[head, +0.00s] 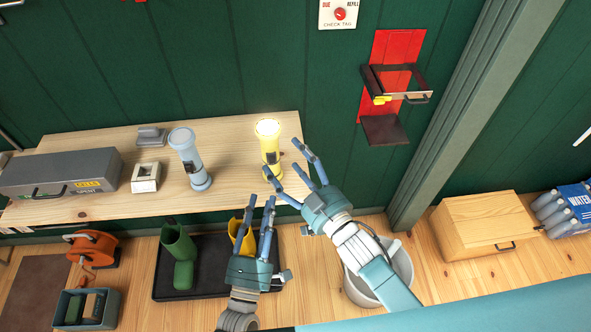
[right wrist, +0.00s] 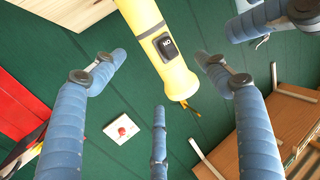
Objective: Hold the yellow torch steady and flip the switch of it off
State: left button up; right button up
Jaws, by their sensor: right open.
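The yellow torch (head: 270,150) stands upright near the right end of the wooden shelf, its top lit. In the right wrist view the torch (right wrist: 158,35) shows its dark switch (right wrist: 166,46), with lettering that appears to read ON upside down. My right gripper (head: 287,168) is open just right of and in front of the torch; its blue fingers spread around the torch's side without visibly closing on it. My left gripper (head: 261,205) is open and empty, lower, in front of the shelf edge below the torch.
A pale blue torch (head: 188,160) stands left on the shelf (head: 228,160), beside a small white box (head: 146,177) and a grey case (head: 62,172) labelled SPENT. A red wall plate with a bracket (head: 397,82) is at right. Boots in a black tray (head: 206,284) and a white bucket (head: 400,266) are below.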

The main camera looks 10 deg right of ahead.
aim_at(278, 150)
jog(key=x, duration=0.8)
jog(key=shift+s, duration=0.1)
